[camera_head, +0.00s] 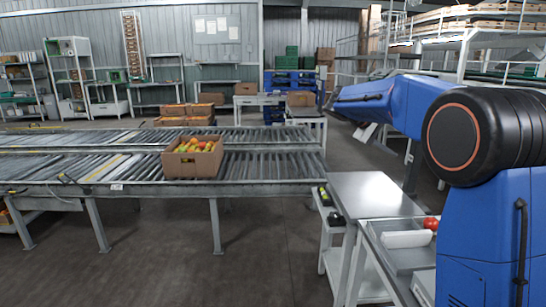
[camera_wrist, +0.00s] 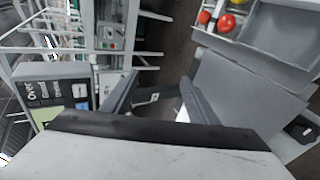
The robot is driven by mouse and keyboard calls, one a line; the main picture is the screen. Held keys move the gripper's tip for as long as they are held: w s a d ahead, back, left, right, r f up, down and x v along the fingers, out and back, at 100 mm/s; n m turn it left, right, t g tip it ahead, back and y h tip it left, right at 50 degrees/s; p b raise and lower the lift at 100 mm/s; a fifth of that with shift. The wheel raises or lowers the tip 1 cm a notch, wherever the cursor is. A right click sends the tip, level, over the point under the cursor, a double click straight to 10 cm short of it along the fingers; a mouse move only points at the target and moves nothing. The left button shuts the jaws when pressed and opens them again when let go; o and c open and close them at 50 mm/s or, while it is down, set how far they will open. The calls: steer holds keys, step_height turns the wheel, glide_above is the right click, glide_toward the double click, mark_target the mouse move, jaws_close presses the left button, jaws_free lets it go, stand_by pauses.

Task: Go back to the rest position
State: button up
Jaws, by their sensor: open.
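My gripper (camera_wrist: 158,92) is open in the wrist view, its two dark fingers spread with nothing between them. It hangs clear of the grey table top (camera_wrist: 228,95), which lies to its right in that view. In the head view my blue arm is raised on the right, reaching left above the metal table (camera_head: 372,192). The gripper cannot be made out clearly there.
A grey tray (camera_wrist: 262,50) holds red tomatoes (camera_wrist: 226,22) and a yellow one. Its red tomato (camera_head: 431,223) also shows beside my arm. A cardboard box (camera_head: 192,165) of tomatoes sits on the roller conveyor (camera_head: 265,165). The floor (camera_head: 265,235) in front is clear.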

steer(key=s+a+f+t+y, duration=0.1)
steer(key=s+a+f+y, duration=0.3)
steer(key=s, duration=1.2)
steer(key=s+a+f+m+t+y, duration=0.1)
steer(key=s+a+f+y, duration=0.2)
steer(key=s+f, duration=0.7)
steer(key=s+a+f+m+t+y, duration=0.1)
steer(key=s+a+f+y, duration=0.3)
steer(key=s, duration=1.8)
step_height(320, 180, down, 4)
steer(key=shift+a+r+y, duration=0.25)
steer(key=shift+a+y, duration=0.05)
steer(key=shift+a, duration=0.8)
